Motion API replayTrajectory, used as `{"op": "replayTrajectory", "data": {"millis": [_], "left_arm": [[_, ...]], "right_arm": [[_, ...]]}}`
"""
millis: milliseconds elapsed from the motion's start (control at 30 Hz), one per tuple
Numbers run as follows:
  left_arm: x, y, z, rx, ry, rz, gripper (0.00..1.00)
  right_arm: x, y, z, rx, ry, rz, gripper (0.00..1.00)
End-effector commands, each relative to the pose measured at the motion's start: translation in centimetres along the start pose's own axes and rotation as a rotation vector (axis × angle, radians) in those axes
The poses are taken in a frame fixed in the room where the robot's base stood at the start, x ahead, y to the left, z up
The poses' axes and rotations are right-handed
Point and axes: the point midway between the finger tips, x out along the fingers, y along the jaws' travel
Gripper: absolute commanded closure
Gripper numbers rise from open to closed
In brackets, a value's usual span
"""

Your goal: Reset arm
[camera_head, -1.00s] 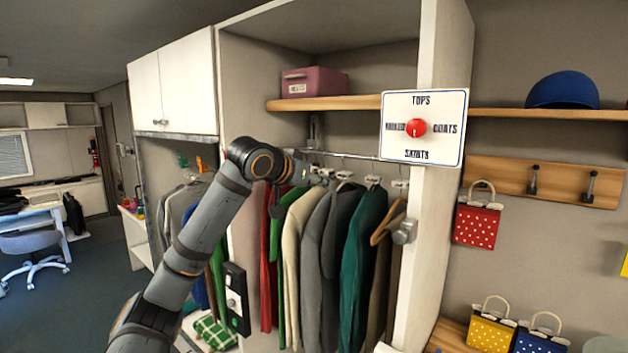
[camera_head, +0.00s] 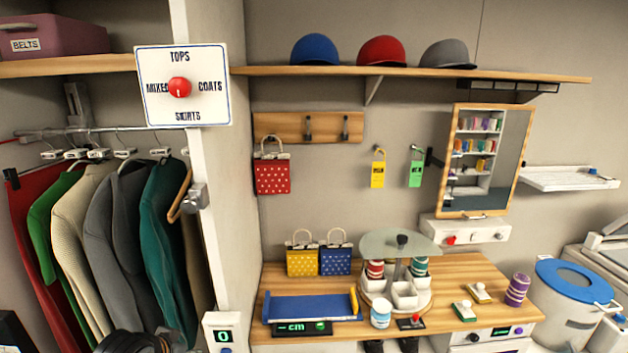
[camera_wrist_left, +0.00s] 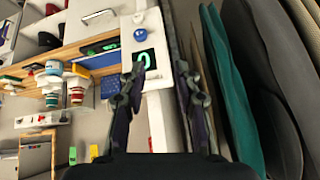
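My left gripper (camera_wrist_left: 161,78) shows in the left wrist view with its two dark fingers apart and nothing between them. Behind the fingers is the white panel with the green "0" display (camera_wrist_left: 146,58), and hanging garments (camera_wrist_left: 235,100) are at the right. In the head view only a dark part of my left arm (camera_head: 135,343) shows at the bottom left edge, below the hanging coats. Its fingers are hidden or out of frame there. My right gripper is in neither view.
The coat rack's white upright (camera_head: 212,200) carries a dial sign (camera_head: 182,86). To its right is a wooden counter (camera_head: 460,268) with a blue tray (camera_head: 310,307), handbags and a round carousel (camera_head: 396,290). A shelf (camera_head: 420,73) with caps runs above. A blue-lidded bin (camera_head: 572,290) stands at right.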

Motion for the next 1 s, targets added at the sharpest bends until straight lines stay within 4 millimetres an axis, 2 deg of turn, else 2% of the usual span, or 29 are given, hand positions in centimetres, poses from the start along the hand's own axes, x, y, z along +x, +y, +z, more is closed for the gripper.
{"op": "replayTrajectory", "data": {"millis": [33, 200, 467, 500, 667, 767, 867, 967, 1000], "left_arm": [[0.4, 1.8, 3.0, -0.004, -0.042, 0.015, 0.68], [0.1, 5.3, 10.9, -0.022, -0.16, 0.021, 0.68], [-2.8, 8.1, 20.4, -0.075, -0.329, -0.003, 0.68], [-2.1, 8.2, 21.5, -0.078, -0.345, -0.008, 0.68], [4.2, 8.3, 24.6, -0.078, -0.362, -0.009, 0.68], [8.0, 8.5, 27.2, -0.081, -0.377, -0.009, 0.68], [12.1, 8.7, 30.5, -0.085, -0.395, -0.008, 0.68], [16.8, 9.1, 35.1, -0.09, -0.416, -0.007, 0.68], [18.8, 9.4, 37.5, -0.092, -0.427, -0.006, 0.68]], "right_arm": [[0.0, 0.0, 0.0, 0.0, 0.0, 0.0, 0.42], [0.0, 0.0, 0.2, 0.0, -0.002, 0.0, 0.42], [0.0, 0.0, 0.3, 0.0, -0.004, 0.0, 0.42], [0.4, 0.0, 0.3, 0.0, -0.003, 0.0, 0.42], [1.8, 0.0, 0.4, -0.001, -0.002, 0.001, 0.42], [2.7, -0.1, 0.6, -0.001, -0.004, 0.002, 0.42], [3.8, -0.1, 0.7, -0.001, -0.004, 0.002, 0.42], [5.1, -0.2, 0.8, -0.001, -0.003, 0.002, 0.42], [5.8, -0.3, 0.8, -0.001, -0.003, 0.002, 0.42]]}}
